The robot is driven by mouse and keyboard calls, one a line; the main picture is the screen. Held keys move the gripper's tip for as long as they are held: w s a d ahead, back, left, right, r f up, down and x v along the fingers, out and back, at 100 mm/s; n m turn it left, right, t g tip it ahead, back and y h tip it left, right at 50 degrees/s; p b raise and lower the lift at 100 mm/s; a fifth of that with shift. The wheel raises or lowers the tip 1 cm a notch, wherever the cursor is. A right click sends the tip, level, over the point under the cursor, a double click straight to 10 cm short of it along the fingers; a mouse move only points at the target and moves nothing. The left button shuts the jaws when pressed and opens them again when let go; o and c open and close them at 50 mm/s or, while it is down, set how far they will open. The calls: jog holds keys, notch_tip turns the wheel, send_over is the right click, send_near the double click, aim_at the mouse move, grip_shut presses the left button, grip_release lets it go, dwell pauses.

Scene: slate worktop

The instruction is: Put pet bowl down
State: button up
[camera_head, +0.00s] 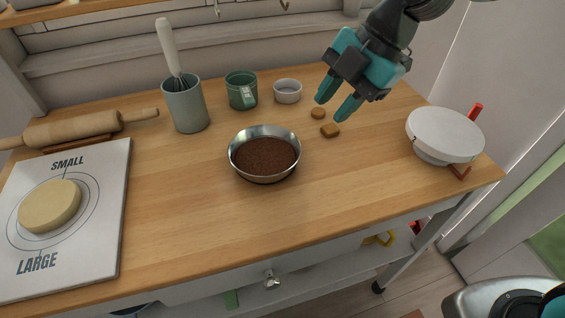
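The pet bowl (264,132) is a round, shiny metal bowl holding brown, granular contents. It sits upright on the wooden worktop (200,215), near the middle. My gripper (334,108) is teal and dark grey, at the upper right of the bowl and apart from it. Its two fingers point down to the left with a gap between them. Nothing shows between the fingers.
Two small brown pieces (330,131) lie near my fingertips. A white ramekin (287,91), green mug (241,91) and whisk holder (186,105) stand behind the bowl. A white board (105,235) is at left, a white round-topped object (444,134) at right. Wood in front of the bowl is clear.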

jog(key=p, duration=0.1)
send_near(282, 169)
jog(key=x, duration=0.5)
jog(key=shift+w+d+f, duration=0.2)
jog(key=shift+w+d, duration=0.05)
jog(key=shift+d, duration=0.1)
jog(key=shift+a+p+x, duration=0.15)
jog(key=shift+p+x, duration=0.2)
jog(key=shift+x, duration=0.95)
jog(key=shift+a+p+x, duration=0.15)
jog(key=shift+p+x, duration=0.2)
jog(key=shift+x, duration=0.95)
jog(key=shift+w+r, duration=0.1)
jog(key=shift+r, duration=0.05)
grip_shut()
